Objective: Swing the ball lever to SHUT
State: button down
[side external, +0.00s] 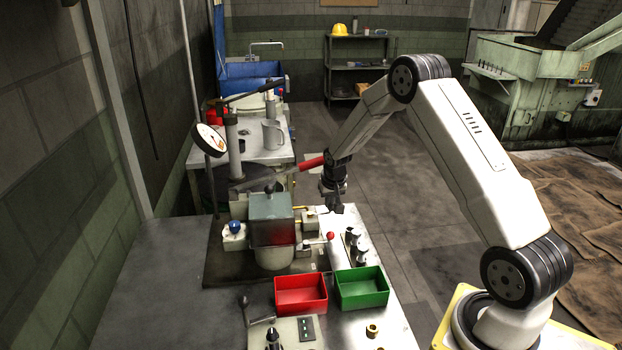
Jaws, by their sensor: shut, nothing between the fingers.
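A small lever with a red ball (330,236) stands at the right side of the bolt former (271,222), a grey machine with a box-like housing. A black ball-ended lever (243,301) leans up beside the small panel at the front. I cannot tell which of them is the ball lever, and no SHUT marking is legible. My gripper (337,208) points down, shut and empty, above and behind the red ball and apart from it. The fingertips are small and dark here.
A long lever with a red grip (311,163) reaches close to my wrist. A blue knob (235,226) is left of the housing. Red (301,308) and green (361,301) bins stand in front. Upright metal parts (355,243) stand right of the red ball. A brass nut (372,330) lies near the front.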

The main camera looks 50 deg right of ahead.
aim_at(332, 209)
jog(key=shift+s+a+m, duration=0.15)
jog(key=shift+s+m, duration=0.05)
jog(key=shift+m, duration=0.2)
jog(key=shift+s+a+m+g+h, duration=0.3)
jog(key=shift+s+a+m, duration=0.1)
jog(key=shift+m, duration=0.6)
jog(key=shift+s+a+m+g, duration=0.3)
jog(key=shift+s+a+m, duration=0.25)
jog(key=shift+m, duration=0.65)
jog(key=shift+s+a, duration=0.2)
jog(key=shift+a, duration=0.35)
jog(key=shift+s+a, duration=0.2)
jog(key=shift+a, duration=1.3)
jog(key=shift+s+a+f, duration=0.1)
jog(key=shift+a+f, duration=0.05)
jog(key=shift+a, duration=0.05)
jog(key=w+v, duration=0.2)
jog(key=v, duration=0.8)
jog(key=shift+w, duration=0.2)
